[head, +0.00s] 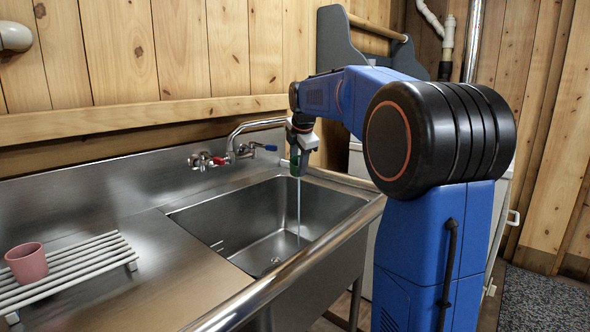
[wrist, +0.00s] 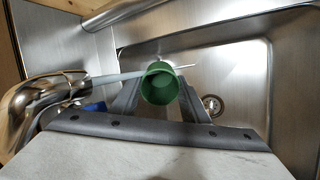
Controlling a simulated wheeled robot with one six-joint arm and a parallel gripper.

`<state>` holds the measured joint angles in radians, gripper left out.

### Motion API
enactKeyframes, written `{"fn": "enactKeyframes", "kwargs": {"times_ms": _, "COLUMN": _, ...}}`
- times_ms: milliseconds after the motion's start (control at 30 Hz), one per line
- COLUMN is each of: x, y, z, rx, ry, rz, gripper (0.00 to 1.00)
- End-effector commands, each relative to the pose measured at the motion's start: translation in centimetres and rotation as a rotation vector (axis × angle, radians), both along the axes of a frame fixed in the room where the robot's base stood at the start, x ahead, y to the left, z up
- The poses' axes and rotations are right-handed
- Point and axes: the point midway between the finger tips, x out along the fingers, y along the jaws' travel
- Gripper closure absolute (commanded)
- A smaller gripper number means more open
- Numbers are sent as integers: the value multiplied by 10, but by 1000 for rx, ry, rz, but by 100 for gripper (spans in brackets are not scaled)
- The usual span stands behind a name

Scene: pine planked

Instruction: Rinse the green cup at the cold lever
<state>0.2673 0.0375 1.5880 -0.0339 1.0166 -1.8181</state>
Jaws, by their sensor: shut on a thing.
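My gripper (head: 299,150) is shut on the green cup (head: 294,165) and holds it above the sink basin, at the tap's spout. The wrist view shows the green cup (wrist: 160,88) between my two fingers, its round opening partly in view. A water stream (head: 298,210) runs down below the cup to the basin floor. I cannot tell whether it passes through or beside the cup. The cold lever (head: 268,147), blue, is on the right of the wall tap (head: 235,150); the red lever (head: 218,160) is on the left.
The steel sink basin (head: 230,222) has a raised front rim. A pink cup (head: 27,262) stands on a white slatted rack (head: 85,262) on the left drainboard. A drain (wrist: 212,105) shows in the basin floor. The tap's spout is close to my gripper.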

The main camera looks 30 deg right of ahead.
Motion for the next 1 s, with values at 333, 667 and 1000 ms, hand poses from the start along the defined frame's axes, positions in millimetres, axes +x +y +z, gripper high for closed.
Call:
{"fn": "enactKeyframes", "kwargs": {"times_ms": 333, "x": 3, "y": 8, "z": 0, "rx": 0, "ry": 0, "rz": 1, "gripper": 80}}
{"fn": "enactKeyframes", "kwargs": {"times_ms": 667, "x": 1, "y": 4, "z": 0, "rx": 0, "ry": 0, "rz": 0, "gripper": 80}}
{"fn": "enactKeyframes", "kwargs": {"times_ms": 1000, "x": -1, "y": -4, "z": 0, "rx": 0, "ry": 0, "rz": 1, "gripper": 80}}
